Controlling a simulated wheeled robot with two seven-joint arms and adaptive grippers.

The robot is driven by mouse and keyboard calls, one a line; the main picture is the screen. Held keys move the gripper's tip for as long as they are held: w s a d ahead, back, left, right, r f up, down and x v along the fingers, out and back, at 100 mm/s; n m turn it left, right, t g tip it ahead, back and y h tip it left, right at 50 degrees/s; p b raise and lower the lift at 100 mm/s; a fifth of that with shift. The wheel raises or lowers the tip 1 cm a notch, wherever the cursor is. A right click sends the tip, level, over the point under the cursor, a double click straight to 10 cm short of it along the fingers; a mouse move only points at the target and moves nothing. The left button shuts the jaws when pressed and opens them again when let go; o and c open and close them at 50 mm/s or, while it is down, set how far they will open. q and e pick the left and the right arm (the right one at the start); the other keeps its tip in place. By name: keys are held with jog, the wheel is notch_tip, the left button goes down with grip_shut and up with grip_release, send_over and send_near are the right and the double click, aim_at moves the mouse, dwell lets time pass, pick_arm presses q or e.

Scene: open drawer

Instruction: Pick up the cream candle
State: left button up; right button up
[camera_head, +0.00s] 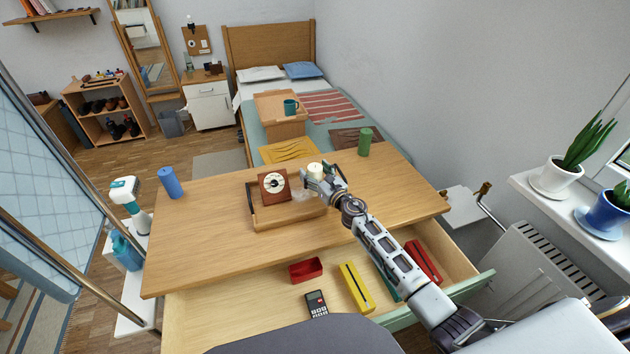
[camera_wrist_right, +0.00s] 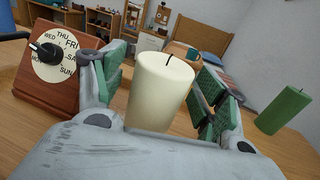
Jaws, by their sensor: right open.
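The cream candle (camera_head: 315,169) is a short, upright cylinder with a dark wick on the wooden table. My right gripper (camera_head: 317,178) is at the candle, its jaws open around it. In the right wrist view the candle (camera_wrist_right: 161,92) stands between the two green-padded fingers, with a visible gap on the left. Contact on the right side is hard to tell. The candle's base is hidden behind the gripper body. My left gripper is not in view.
A wooden dial calendar (camera_head: 273,186) stands in a wooden tray (camera_head: 290,219) just left of the gripper. A green cylinder (camera_head: 365,142) stands to the right, a blue one (camera_head: 171,183) far left. The open drawer (camera_head: 225,300) below holds several small items.

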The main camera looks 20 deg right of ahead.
jog(key=c, duration=1.3)
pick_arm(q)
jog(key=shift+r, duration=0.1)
pick_arm(e)
jog(key=shift+r, duration=0.2)
